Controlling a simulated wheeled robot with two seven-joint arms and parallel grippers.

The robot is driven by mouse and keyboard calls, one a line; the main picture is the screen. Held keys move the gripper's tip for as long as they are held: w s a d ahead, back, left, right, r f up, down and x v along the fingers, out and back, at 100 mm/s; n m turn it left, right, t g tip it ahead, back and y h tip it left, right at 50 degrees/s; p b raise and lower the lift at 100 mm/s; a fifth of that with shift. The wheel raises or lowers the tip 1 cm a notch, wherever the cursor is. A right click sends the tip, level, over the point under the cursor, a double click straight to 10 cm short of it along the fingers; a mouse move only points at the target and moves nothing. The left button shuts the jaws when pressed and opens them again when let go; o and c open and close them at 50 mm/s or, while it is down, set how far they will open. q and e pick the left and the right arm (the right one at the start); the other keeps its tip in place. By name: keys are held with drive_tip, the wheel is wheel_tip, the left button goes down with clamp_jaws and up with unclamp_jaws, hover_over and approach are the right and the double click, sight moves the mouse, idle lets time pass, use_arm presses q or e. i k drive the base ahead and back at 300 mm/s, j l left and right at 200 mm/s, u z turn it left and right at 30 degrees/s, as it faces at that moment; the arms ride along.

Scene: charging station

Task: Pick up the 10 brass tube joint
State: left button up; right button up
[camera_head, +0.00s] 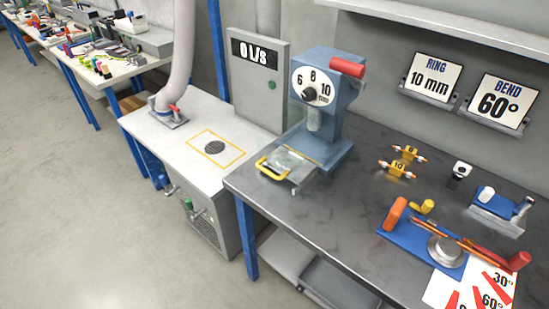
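Two small yellow brass tube joints with orange-and-white ends lie on the dark workbench, right of the blue press. The nearer joint (398,168) seems to carry a "10" mark. The farther joint (409,153) lies just behind it, and its mark is too small to read. Both are apart from other things on the bench. Neither of my grippers is in view.
The blue press (341,116) with a dial and red handle stands left of the joints. A blue bending tool (407,236) lies in front. A small black-and-white item (460,171) and a blue-grey fixture (497,212) stand right. Signs read "RING 10 mm" (431,78) and "BEND 60°" (501,103).

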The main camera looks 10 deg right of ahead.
sight(396, 169)
drive_tip(key=z, duration=1.35)
